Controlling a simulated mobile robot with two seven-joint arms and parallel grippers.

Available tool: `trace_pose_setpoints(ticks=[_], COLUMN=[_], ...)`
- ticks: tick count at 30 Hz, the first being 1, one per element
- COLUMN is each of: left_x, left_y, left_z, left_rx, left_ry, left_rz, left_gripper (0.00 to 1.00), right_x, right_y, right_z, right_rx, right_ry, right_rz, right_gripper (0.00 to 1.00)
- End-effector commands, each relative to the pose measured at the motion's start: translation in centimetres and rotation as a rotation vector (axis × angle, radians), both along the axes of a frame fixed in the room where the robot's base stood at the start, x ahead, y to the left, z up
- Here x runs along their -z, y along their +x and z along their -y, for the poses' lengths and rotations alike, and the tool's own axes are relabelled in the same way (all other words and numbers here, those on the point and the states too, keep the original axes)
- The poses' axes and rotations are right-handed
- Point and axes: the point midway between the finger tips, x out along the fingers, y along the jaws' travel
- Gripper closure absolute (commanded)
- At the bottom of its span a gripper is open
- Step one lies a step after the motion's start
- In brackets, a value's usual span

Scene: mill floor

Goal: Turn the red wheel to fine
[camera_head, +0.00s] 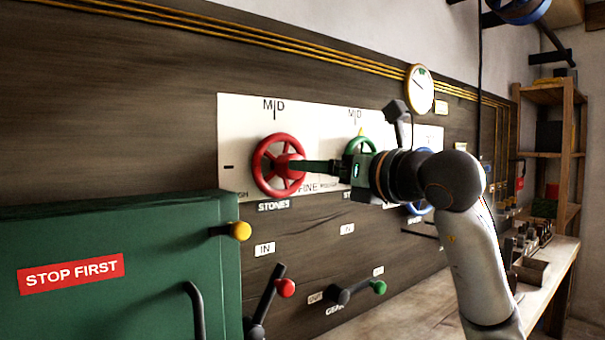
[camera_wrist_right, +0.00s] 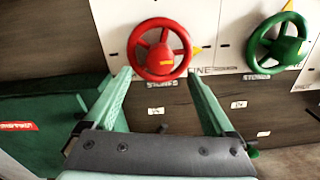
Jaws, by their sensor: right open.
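The red wheel (camera_head: 279,165) is mounted on a white panel (camera_head: 235,130), above a label reading STONES. MID is printed above the wheel and FINE at its lower right. In the right wrist view, the red wheel (camera_wrist_right: 160,49) has a small yellow tip at its right rim, just above FINE. My right gripper (camera_head: 300,166) reaches in from the right, in front of the wheel. In the right wrist view its fingers (camera_wrist_right: 158,74) are spread open, one toward each side of the wheel's lower part. I cannot tell whether they touch the rim. My left gripper is out of view.
A green wheel (camera_wrist_right: 278,43) with a yellow pointer at its top is right of the red one. A blue wheel (camera_head: 418,208) is partly behind my arm. A green cabinet (camera_head: 130,235) juts out lower left. Red-knobbed (camera_head: 285,288) and green-knobbed (camera_head: 379,287) levers are below.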

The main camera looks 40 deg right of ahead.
Motion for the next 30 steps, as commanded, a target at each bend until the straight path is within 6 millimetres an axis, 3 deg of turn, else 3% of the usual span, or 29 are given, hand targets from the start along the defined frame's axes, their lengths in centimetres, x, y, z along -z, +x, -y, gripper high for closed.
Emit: trace_pose_setpoints(ticks=[3,9,30], left_x=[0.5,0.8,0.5], left_y=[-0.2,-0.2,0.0], left_z=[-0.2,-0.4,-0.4], left_rx=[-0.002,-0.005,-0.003], left_ry=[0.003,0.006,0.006], left_rz=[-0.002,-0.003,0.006], left_gripper=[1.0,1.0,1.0], right_x=[0.1,0.0,0.0], right_y=[-2.3,-4.4,-4.7], right_z=[-0.3,-0.5,-0.6], right_rx=[0.002,0.0,-0.001], right_ry=[-0.001,0.001,0.001], right_rz=[0.001,0.0,-0.001], right_gripper=[0.11,0.11,0.11])
